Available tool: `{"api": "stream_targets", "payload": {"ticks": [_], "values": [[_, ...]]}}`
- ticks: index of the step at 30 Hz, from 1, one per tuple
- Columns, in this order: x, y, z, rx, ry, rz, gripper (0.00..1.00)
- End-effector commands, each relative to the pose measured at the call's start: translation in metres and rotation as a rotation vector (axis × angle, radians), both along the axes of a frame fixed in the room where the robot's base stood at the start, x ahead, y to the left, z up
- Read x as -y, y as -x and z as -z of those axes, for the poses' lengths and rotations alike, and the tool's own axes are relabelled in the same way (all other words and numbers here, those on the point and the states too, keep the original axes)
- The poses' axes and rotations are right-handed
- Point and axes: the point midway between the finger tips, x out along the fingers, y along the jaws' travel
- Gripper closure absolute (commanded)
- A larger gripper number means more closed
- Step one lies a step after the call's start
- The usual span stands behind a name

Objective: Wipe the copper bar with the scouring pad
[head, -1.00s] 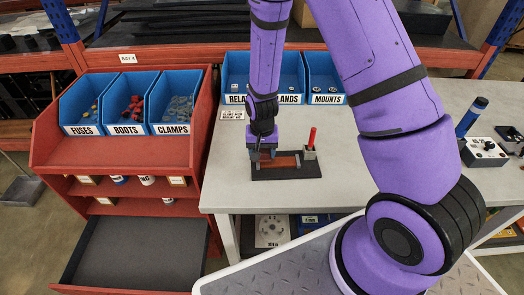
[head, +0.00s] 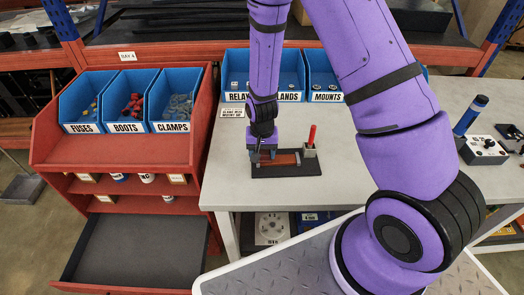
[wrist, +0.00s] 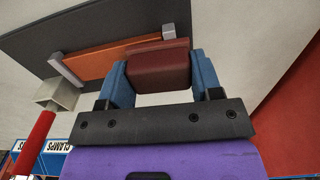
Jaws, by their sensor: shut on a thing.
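The copper bar (wrist: 115,57) lies along a dark base plate (wrist: 60,25), between small grey end brackets. In the head view the bar (head: 286,159) shows as a reddish-brown strip on the table. My gripper (wrist: 160,75) is shut on the scouring pad (wrist: 158,68), a dark red block between its blue fingers. In the head view my gripper (head: 262,150) points down over the left end of the bar. The pad is over or against the bar's end nearest my gripper; I cannot tell whether they touch.
A red-handled tool (head: 312,136) stands upright in a grey holder (head: 309,152) at the plate's right end. Blue bins (head: 236,66) line the table's back. A red rack (head: 110,150) with more bins stands left.

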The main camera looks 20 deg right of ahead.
Motion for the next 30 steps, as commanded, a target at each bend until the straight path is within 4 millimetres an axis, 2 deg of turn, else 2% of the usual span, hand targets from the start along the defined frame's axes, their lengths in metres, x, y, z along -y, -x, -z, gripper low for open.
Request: {"api": "stream_targets", "payload": {"ticks": [8, 21, 30], "values": [[0.006, 0.002, 0.0, 0.0, 0.0, 0.001, 0.6], [0.036, 0.013, -0.002, 0.0, 0.0, 0.002, 0.6], [0.036, 0.013, 0.001, 0.0, 0.0, -0.001, 0.6]]}}
